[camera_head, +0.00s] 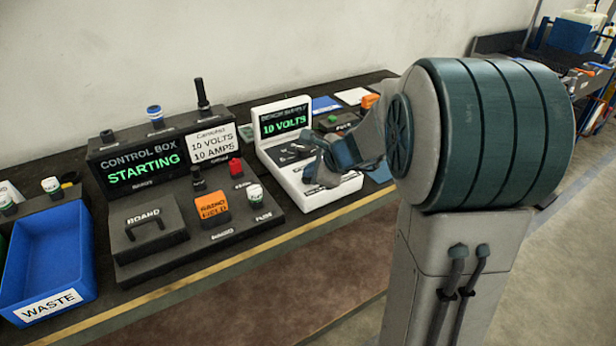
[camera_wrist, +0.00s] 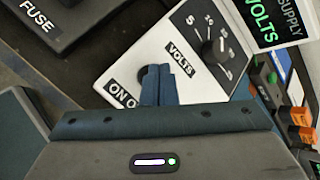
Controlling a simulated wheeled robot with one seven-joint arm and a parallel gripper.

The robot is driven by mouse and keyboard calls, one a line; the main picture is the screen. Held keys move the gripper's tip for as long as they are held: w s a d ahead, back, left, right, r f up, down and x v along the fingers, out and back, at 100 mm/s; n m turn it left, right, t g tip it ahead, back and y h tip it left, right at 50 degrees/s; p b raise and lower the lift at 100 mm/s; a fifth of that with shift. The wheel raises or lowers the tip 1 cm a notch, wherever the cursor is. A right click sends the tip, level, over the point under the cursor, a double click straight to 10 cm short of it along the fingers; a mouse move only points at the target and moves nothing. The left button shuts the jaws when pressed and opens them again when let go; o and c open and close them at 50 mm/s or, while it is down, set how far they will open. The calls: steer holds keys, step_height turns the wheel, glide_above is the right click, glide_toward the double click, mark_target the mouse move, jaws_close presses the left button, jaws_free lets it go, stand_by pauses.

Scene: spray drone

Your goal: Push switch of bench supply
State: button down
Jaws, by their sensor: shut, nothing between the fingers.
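The bench supply (camera_head: 268,112) is a white unit with a lit green display reading 10 VOLTS. It stands on the bench right of the control box. In the wrist view its white panel (camera_wrist: 203,88) shows a black VOLTS dial (camera_wrist: 214,54) and an ON label. A dark round part, apparently the switch (camera_wrist: 144,76), shows beside that label, partly hidden by my fingers. My gripper (camera_wrist: 161,72) is shut and empty, its fingertips over the panel at this part. Contact cannot be told. In the head view my gripper (camera_head: 318,163) is over the supply's lower panel and hides part of it.
The control box (camera_head: 140,150), reading STARTING, stands left of the supply, with a BOARD lid and several knobs. A blue WASTE bin (camera_head: 45,255) is at far left. A dark FUSE unit (camera_wrist: 65,22) lies close beside the supply. The bench's front edge is clear.

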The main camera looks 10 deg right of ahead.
steer(key=shift+r+p, duration=0.4)
steer(key=shift+r, duration=0.2)
step_height(320, 180, up, 6)
steer(key=p, duration=0.5)
